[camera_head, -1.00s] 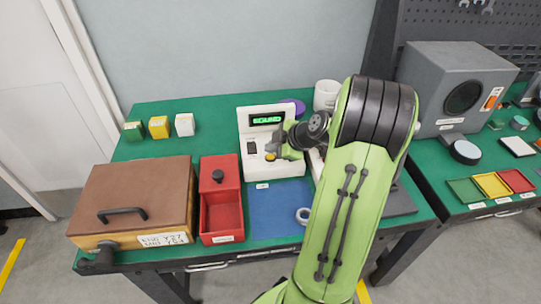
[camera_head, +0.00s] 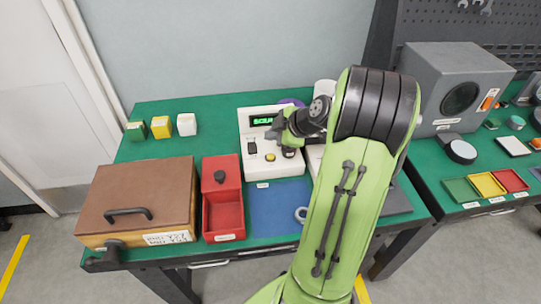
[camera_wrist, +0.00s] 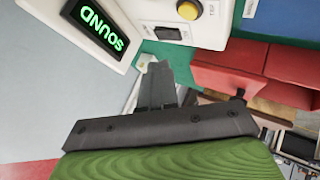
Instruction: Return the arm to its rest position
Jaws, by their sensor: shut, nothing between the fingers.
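My gripper (camera_head: 273,134) is at the end of my green arm, in front of the upper part of the white tester (camera_head: 252,166). In the wrist view my gripper (camera_wrist: 157,84) has its fingers together with nothing held. In the wrist view the display (camera_wrist: 101,27) reads "SOUND", upside down. The yellow button (camera_head: 270,157) on the tester is uncovered and apart from the fingers; it also shows in the wrist view (camera_wrist: 189,9).
A red box (camera_head: 222,214) and a brown-lidded case (camera_head: 138,200) stand left of the tester. Small boxes (camera_head: 161,127) stand at back left. A grey speaker-like unit (camera_head: 437,75) stands on the right bench.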

